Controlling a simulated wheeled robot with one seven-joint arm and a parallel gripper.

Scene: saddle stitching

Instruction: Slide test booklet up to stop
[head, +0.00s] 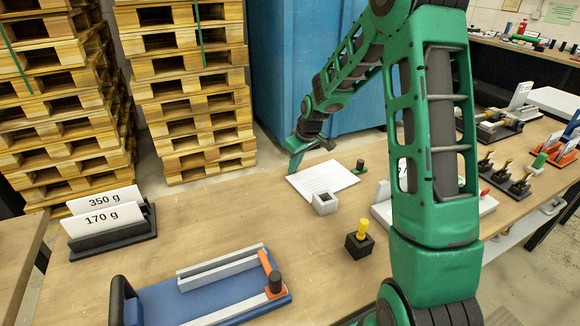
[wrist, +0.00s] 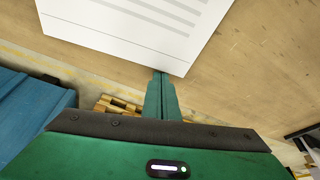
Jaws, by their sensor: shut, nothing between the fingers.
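The test booklet (head: 322,178), white with grey lines, lies flat on the wooden table in the head view. It also shows at the top of the wrist view (wrist: 130,25). My gripper (head: 292,171) is green and shut, with nothing between its fingers. It points down at the booklet's far left edge. In the wrist view its closed fingertips (wrist: 160,74) are at the booklet's edge near one corner; I cannot tell whether they touch. A light grey block (head: 325,203) with a dark square top sits at the booklet's near edge. I cannot tell whether it is the stop.
A black holder with a yellow peg (head: 359,240) stands nearer. A blue fixture (head: 155,303) and weight cards (head: 104,212) are at left. Bare table lies left of the booklet.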

